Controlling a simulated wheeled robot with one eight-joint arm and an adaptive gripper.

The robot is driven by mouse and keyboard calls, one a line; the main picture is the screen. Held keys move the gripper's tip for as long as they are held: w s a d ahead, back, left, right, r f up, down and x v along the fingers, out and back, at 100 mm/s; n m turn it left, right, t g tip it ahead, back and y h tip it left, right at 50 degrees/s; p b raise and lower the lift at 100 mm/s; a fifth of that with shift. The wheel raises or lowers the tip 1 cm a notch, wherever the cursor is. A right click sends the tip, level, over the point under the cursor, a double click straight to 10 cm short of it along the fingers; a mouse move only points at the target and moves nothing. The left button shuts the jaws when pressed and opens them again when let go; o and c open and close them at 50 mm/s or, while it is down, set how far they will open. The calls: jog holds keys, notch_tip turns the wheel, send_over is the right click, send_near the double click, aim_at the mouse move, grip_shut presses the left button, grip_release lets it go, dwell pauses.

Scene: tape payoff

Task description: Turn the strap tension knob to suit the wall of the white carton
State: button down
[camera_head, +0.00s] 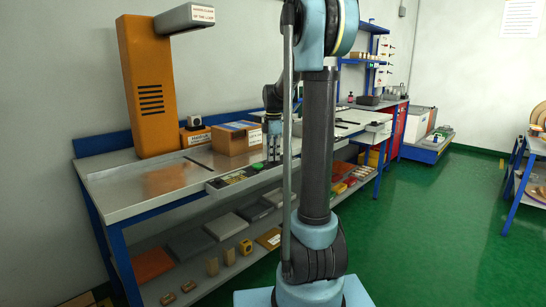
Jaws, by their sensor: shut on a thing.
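My gripper (273,157) points straight down at the right part of a control strip (228,183) along the bench's front edge. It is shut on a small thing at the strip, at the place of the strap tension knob. The knob is hidden by the fingers and too small to make out, so its setting cannot be read. A brown carton (232,145) with a blue-edged top stands on the bench just left of the gripper. I cannot make out a white carton for certain; my arm covers part of the bench.
An orange column (148,88) with a grey overhanging head (186,17) stands at the back left of the bench (125,190). A small orange box (195,136) is beside the carton. The lower shelf holds flat packs and small blocks.

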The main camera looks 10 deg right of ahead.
jog(key=m, duration=0.7)
jog(key=shift+w, duration=0.25)
jog(key=m, duration=0.6)
jog(key=shift+w+d+m, duration=0.1)
jog(key=shift+m, duration=0.2)
jog(key=m, duration=0.6)
jog(key=shift+d, duration=0.1)
jog(key=m, duration=0.5)
jog(key=shift+d+m, duration=0.1)
jog(key=shift+m, duration=0.3)
jog(key=c, duration=1.7)
grip_release()
